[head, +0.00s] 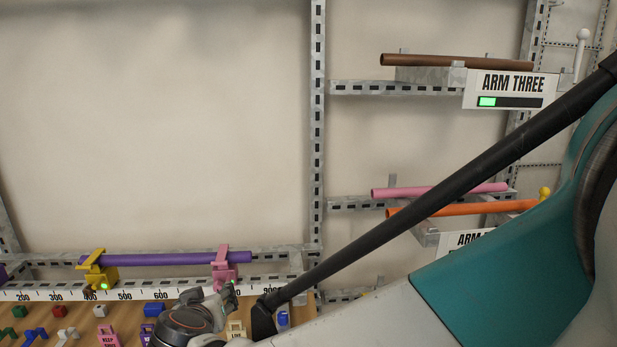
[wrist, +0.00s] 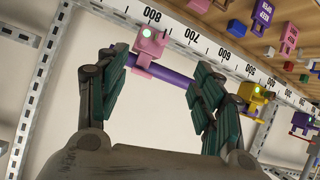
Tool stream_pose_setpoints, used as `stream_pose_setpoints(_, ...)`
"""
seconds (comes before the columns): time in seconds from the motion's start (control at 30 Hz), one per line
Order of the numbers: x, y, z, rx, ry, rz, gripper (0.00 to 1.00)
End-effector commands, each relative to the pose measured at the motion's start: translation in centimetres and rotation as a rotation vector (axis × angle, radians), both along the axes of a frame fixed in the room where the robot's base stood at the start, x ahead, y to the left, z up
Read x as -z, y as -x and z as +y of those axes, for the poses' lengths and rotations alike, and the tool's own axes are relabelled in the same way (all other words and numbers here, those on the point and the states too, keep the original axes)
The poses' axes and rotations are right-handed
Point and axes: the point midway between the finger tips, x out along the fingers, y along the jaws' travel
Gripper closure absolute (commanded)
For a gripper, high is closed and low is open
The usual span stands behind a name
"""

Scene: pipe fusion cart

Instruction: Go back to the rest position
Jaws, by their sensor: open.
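My gripper (wrist: 155,85) is open in the wrist view, with nothing between its teal-padded fingers. Beyond the fingers, a purple pipe (wrist: 172,79) lies along the marked rail, held by a pink clamp (wrist: 150,48) and a yellow clamp (wrist: 250,98). In the head view the purple pipe (head: 165,259) spans from the yellow clamp (head: 97,270) to the pink clamp (head: 224,268); both show green lights. The end of my arm is low in the head view, in front of the rail near the pink clamp, and the fingers are largely hidden there.
A brown pipe (head: 455,62) rests on the rack arm with the ARM THREE sign (head: 510,89). A pink pipe (head: 440,191) and an orange pipe (head: 500,207) lie on a lower arm. Small colored blocks and clamps stand on the wooden bench (head: 75,313). The upper left wall is clear.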

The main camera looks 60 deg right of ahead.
Motion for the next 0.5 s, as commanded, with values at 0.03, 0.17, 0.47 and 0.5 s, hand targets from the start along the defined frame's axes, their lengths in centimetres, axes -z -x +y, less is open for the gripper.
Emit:
stream_pose_setpoints(0.03, 0.3, 0.9, 0.7, -0.034, -0.029, 0.049, 0.39)
stream_pose_setpoints(0.17, 0.8, 2.7, 3.3, -0.154, -0.105, 0.169, 0.39)
stream_pose_setpoints(0.47, 0.2, 7.2, 10.4, -0.482, -0.253, 0.324, 0.39)
stream_pose_setpoints(0.5, 0.0, 7.6, 11.2, -0.518, -0.266, 0.331, 0.39)
